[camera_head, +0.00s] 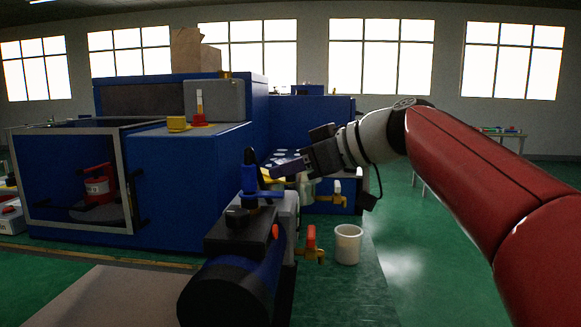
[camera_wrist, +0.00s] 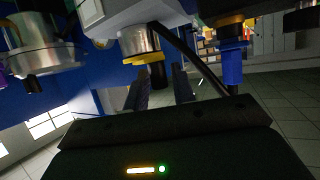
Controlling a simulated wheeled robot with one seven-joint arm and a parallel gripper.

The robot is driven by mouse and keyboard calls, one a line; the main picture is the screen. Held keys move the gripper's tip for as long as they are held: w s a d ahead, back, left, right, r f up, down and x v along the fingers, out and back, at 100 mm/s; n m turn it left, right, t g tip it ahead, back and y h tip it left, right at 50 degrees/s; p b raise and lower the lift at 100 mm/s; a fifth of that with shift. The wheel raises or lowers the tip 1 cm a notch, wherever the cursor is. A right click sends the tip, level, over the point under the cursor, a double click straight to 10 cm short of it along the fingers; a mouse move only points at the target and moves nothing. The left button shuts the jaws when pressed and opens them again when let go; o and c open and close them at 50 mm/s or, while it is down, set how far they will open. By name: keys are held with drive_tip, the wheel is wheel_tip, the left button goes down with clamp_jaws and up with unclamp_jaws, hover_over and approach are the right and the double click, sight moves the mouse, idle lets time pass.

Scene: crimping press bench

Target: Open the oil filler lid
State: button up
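A silver cylinder with a yellow cap (camera_wrist: 145,57) at its end, which looks like the oil filler lid, hangs from the top of the tilted wrist view. In the head view my gripper (camera_head: 274,171) reaches left over the bench beside the blue upright cylinder (camera_head: 249,176). A yellow part (camera_head: 268,177) shows partly behind the fingertips; I cannot tell whether it is the same cap.
A dark motor-like body (camera_head: 235,270) stands in front, with a red-handled tap (camera_head: 312,245) beside a white cup (camera_head: 348,244). Green floor at the right is mostly free.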

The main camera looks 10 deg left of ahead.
clamp_jaws()
drive_tip(key=shift+s+a+f+m+t+b, duration=0.15)
drive_tip(key=shift+s+a+m+t+b, duration=0.2)
drive_tip(key=shift+b, duration=0.3)
drive_tip(key=shift+s+a+m+t+h+b, duration=0.6)
drive_tip(key=shift+s+a+m+t, duration=0.1)
drive_tip(key=shift+m+t, duration=0.3)
drive_tip(key=shift+s+a+m+t+h+p, duration=0.25)
drive_tip(key=shift+a+m+t+h+p, duration=0.25)
drive_tip(key=shift+a+m+t+h, duration=0.45)
drive_tip(key=shift+d, duration=0.15)
drive_tip(key=shift+o, duration=0.8)
unclamp_jaws()
